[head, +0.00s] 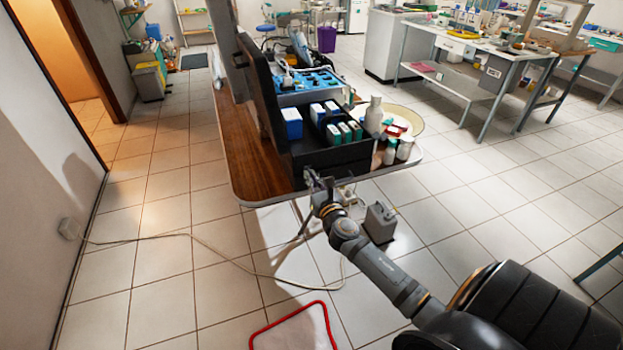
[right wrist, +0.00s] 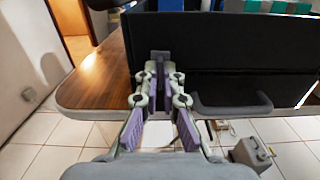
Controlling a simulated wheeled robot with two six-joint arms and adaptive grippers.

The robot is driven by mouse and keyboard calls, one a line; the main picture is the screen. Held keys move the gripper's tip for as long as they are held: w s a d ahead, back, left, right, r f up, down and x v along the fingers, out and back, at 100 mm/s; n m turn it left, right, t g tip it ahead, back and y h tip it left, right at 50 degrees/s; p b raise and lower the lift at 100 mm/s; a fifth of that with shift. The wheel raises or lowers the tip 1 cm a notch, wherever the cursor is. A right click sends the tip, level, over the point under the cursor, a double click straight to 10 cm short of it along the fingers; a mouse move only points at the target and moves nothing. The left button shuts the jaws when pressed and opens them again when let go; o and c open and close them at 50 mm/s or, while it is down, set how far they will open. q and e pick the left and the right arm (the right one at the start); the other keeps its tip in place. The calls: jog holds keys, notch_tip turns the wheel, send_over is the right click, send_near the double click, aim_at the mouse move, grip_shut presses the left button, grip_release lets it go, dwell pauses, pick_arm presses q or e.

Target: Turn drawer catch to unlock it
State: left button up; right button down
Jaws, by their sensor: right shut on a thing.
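The black case (head: 330,155) stands open on the wooden table, and its dark front also fills the upper part of the right wrist view (right wrist: 215,60). The drawer catch (right wrist: 160,55) is a small grey piece on the case front, near its left end. My right gripper (head: 319,183) reaches the case's front corner. In the right wrist view my right gripper (right wrist: 160,78) is shut on the catch, and its fingers partly hide it. How far the catch is turned cannot be told. My left gripper is not in view.
A dark handle (right wrist: 232,108) sticks out just right of my gripper. The wooden table edge (head: 262,200) lies to the left. White bottles (head: 374,115) stand beside the case.

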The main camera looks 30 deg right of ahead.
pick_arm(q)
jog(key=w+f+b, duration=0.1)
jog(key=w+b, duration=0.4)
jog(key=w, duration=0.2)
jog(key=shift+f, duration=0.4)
pick_arm(e)
jog(key=m, duration=1.7)
jog(key=shift+d+f, duration=0.15)
jog(key=shift+f, duration=0.05)
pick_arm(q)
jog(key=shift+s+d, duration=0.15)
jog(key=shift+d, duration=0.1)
pick_arm(e)
jog(key=shift+m, duration=0.3)
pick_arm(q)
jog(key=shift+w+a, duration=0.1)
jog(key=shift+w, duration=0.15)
pick_arm(e)
jog(key=c, duration=1.6)
grip_release()
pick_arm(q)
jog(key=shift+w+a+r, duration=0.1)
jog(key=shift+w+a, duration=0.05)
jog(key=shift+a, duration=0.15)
pick_arm(e)
jog(key=shift+o, duration=0.4)
